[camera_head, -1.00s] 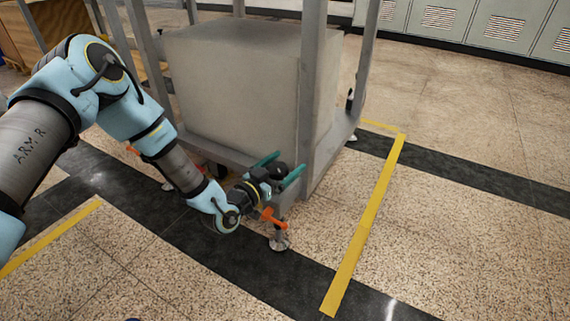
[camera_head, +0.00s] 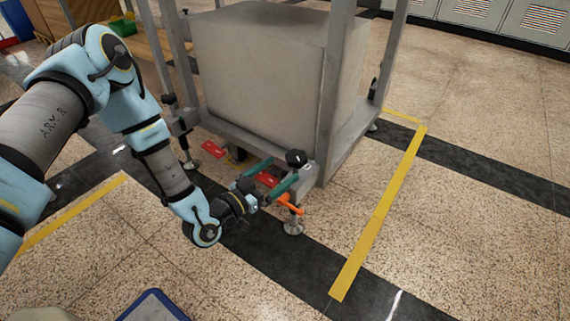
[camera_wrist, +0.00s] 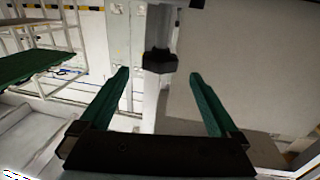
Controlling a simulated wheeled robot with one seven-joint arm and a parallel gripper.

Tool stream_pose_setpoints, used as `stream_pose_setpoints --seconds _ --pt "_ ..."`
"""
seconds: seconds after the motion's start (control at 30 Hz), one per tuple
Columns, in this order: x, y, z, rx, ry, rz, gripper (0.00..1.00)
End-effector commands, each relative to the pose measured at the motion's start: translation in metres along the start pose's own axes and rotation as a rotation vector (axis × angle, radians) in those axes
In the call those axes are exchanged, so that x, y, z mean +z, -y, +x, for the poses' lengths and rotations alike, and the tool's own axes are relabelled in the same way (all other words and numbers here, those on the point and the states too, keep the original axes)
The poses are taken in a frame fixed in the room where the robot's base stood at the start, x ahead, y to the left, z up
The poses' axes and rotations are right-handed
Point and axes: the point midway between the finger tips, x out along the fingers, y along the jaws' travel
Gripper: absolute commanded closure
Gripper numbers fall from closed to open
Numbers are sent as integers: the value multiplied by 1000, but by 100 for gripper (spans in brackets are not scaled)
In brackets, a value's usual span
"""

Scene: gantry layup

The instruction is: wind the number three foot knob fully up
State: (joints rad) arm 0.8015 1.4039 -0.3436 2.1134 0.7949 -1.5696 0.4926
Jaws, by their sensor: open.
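A black foot knob (camera_head: 296,158) stands at the near corner of the grey metal frame (camera_head: 334,90), above an orange lever (camera_head: 288,203) and a round metal foot (camera_head: 293,226) on the floor. No number is readable on it. My gripper (camera_head: 272,177) has its two green fingers spread apart and empty, just short of the knob on its left side. In the wrist view the knob (camera_wrist: 160,61) shows ahead, centred just beyond the gap between the fingertips (camera_wrist: 158,78). It is not gripped.
A large pale block (camera_head: 260,65) sits inside the frame. Another black knob (camera_head: 169,99) and foot are at the left corner. Red parts (camera_head: 213,149) show under the frame. Floor right of the yellow tape (camera_head: 385,205) is clear. A blue-edged object (camera_head: 152,306) is at the bottom edge.

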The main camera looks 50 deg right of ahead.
Motion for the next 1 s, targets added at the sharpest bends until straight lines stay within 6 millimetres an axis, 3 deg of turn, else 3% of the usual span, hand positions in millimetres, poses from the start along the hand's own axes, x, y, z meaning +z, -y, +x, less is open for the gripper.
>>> stream_pose_setpoints --seconds 0.37,0.47,0.67,0.8,1.0 --pt "-1 5 0 1 6 5 3" --pt "-3 23 1 1 30 16 3" --pt "-12 84 -2 -16 127 44 3" --pt "-13 91 23 106 11 39 3" --pt "-22 93 44 339 -109 33 3"
